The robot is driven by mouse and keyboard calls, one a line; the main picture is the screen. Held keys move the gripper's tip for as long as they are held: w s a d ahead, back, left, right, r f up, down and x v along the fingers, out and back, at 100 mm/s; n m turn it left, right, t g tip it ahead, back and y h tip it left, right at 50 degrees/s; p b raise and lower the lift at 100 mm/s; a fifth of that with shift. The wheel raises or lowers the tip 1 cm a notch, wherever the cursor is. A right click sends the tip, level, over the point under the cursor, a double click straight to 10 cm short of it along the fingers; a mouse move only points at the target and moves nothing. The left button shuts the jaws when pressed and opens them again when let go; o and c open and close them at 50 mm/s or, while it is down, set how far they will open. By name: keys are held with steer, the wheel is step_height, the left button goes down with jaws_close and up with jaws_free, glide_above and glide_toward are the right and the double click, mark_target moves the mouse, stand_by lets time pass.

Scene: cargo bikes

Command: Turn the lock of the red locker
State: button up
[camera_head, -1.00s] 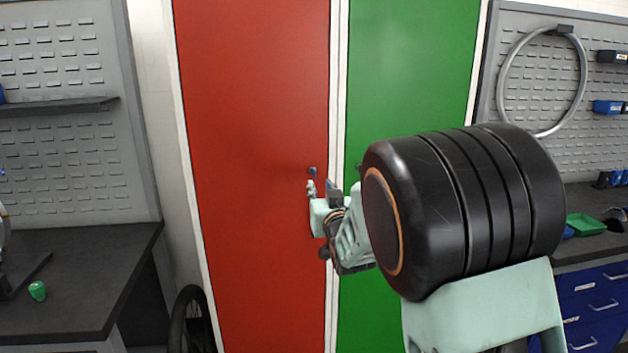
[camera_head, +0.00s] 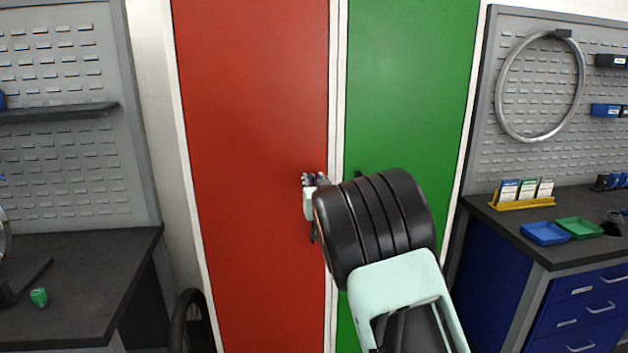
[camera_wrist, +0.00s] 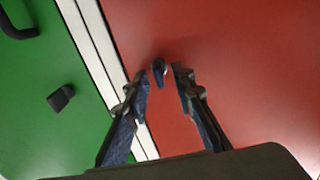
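The red locker (camera_head: 250,110) is a tall closed red door in the head view, and it fills the right of the wrist view (camera_wrist: 240,60). In the head view my gripper (camera_head: 314,180) is in front of the red door's right edge and hides the lock.
A green locker (camera_head: 410,80) stands directly to the right, with a dark knob (camera_wrist: 60,97) and handle (camera_wrist: 20,30). Workbenches flank the lockers, the left one (camera_head: 80,250) and the right one (camera_head: 500,222). A wheel (camera_head: 190,320) stands at lower left.

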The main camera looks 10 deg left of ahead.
jaws_close()
steer(key=shift+d+f+m+b, duration=0.1)
steer(key=shift+m+b, duration=0.2)
steer(key=shift+b, duration=0.4)
steer(key=shift+w+d+f+m+b, duration=0.1)
steer(key=shift+m+b, duration=4.25)
steer(key=shift+b, duration=0.35)
steer(key=shift+d+f+m+b, duration=0.1)
steer(key=shift+m+b, duration=4.25)
steer(key=shift+b, duration=0.35)
